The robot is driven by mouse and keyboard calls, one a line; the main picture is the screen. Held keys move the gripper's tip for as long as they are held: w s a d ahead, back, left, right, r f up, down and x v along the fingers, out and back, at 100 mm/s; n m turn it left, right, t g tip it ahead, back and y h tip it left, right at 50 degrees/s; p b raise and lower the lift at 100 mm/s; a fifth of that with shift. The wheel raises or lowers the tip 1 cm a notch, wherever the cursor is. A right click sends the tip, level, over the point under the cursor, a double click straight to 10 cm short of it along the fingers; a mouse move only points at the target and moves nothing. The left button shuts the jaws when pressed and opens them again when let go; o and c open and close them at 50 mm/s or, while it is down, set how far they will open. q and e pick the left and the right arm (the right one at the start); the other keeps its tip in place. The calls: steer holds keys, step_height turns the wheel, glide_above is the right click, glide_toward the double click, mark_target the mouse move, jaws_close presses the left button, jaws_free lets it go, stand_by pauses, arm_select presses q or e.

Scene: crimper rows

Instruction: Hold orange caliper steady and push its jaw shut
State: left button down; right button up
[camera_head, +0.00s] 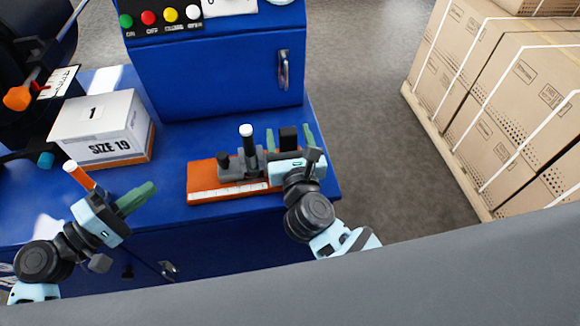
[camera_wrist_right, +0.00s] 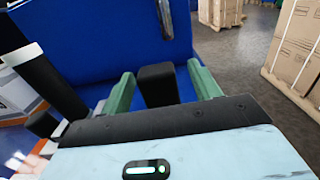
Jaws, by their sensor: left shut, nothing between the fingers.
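The orange caliper (camera_head: 208,192) lies on the blue worktop, with a pale scale strip along its front edge. A grey sliding part with a black, white-topped post (camera_head: 248,144) stands on it; the post also shows at the left of the right wrist view (camera_wrist_right: 45,82). A black block (camera_head: 288,140) stands at the caliper's right end. My right gripper (camera_head: 290,133) is open, with one green finger on each side of this block and small gaps visible in the right wrist view (camera_wrist_right: 165,75). Its hand hides the caliper's right end. My left gripper (camera_head: 142,196) is shut and empty, left of the caliper.
A white and orange box marked SIZE 19 (camera_head: 103,128) stands at the left. A blue cabinet (camera_head: 215,80) with a handle rises behind the caliper. Cartons (camera_head: 500,100) stand beyond the floor at right.

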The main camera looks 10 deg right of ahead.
steer(key=shift+s, duration=0.15)
steer(key=shift+s, duration=3.65)
arm_select(q)
steer(key=shift+s, duration=0.15)
